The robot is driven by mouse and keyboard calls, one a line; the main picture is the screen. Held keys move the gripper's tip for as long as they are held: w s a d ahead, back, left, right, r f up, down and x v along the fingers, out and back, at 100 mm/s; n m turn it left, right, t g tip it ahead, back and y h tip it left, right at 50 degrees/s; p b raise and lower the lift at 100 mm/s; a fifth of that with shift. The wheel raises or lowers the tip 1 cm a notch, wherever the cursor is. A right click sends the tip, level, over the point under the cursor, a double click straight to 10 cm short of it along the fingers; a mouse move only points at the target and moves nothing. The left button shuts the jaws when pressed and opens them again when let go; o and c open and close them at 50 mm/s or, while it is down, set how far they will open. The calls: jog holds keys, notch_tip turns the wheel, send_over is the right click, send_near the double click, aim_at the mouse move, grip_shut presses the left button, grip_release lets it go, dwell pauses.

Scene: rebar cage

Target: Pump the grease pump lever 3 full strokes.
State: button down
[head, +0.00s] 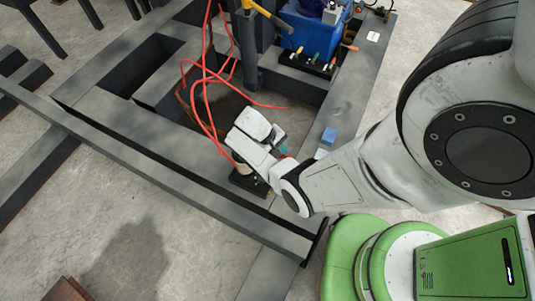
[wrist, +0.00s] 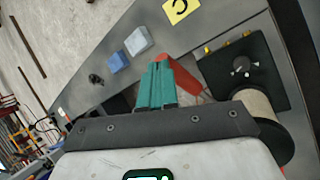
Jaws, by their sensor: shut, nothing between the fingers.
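My gripper (head: 283,149) hangs low over the dark steel frame in the head view. In the wrist view its teal fingers (wrist: 155,68) are together with nothing between them. A red bar (wrist: 188,75), which looks like the pump lever, shows just right of the fingers and passes behind them. I cannot tell whether they touch. Beside it is a black unit (wrist: 240,70) with a silver knob and small yellow fittings. A beige cylinder (wrist: 256,103) stands against it, partly hidden by my gripper. In the head view the unit's dark base (head: 243,183) shows below my wrist.
A blue block (head: 328,136) and a pale block (head: 321,154) lie on the beam right of my gripper. Red hoses (head: 205,75) loop behind it. A blue box (head: 308,32) and a dark post with a yellow handle (head: 268,18) stand farther back.

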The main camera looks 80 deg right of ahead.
dwell(0.3)
jog(key=shift+s+a+f, duration=0.15)
jog(key=shift+s+f, duration=0.35)
jog(key=shift+f, duration=0.1)
jog(key=shift+s+a+f+b, duration=0.1)
jog(key=shift+s+f+b, duration=0.3)
jog(key=shift+f, duration=0.05)
jog(key=shift+s+f, duration=0.1)
jog(key=shift+s+a+f+b, duration=0.1)
jog(key=shift+s+f+b, duration=0.25)
jog(key=shift+f, duration=0.1)
dwell(0.3)
